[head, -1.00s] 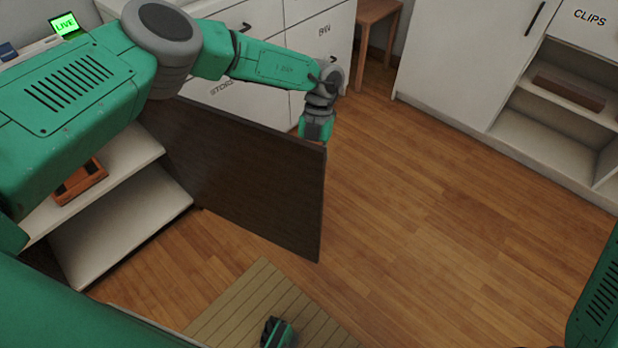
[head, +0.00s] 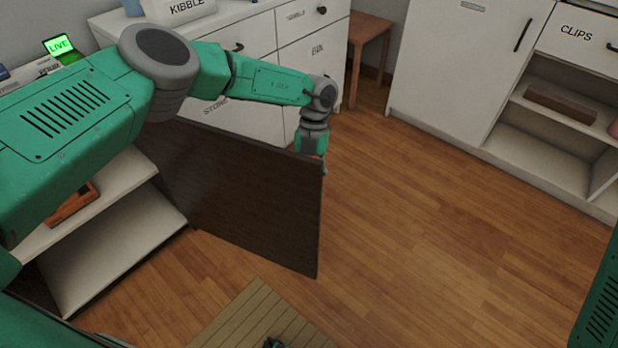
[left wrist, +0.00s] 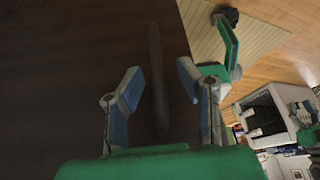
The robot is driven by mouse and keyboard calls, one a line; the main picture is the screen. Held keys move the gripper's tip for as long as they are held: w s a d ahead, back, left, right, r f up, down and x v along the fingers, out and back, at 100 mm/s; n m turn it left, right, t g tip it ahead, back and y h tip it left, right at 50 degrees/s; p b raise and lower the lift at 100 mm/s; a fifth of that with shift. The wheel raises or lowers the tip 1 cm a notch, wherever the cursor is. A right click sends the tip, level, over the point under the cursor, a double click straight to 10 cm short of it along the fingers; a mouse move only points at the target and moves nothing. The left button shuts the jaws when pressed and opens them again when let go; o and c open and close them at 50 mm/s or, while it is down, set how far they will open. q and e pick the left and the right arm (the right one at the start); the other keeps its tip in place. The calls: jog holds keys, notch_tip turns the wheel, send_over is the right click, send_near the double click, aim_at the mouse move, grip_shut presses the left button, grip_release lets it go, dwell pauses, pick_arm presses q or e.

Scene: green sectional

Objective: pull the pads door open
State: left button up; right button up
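A dark brown door (head: 235,200) stands swung out from a white open cabinet (head: 115,245) at left. No pads label shows on its visible face. My left gripper (head: 318,162) is at the door's outer upper edge in the head view, partly hidden behind it. In the left wrist view, its two fingers (left wrist: 156,88) are apart. A dark bar-like handle (left wrist: 158,75) on the dark door panel (left wrist: 70,70) shows between them; I cannot tell whether either finger touches it.
An orange-brown box (head: 72,203) sits on the cabinet shelf. A slatted mat (head: 235,318) lies in front. White drawers (head: 262,115) and a wooden stool (head: 369,45) stand behind the door. Wood floor (head: 420,210) is clear to the right, up to a white cabinet (head: 460,70).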

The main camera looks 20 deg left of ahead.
pick_arm(q)
jog(key=v, duration=1.2)
jog(key=shift+f, duration=0.1)
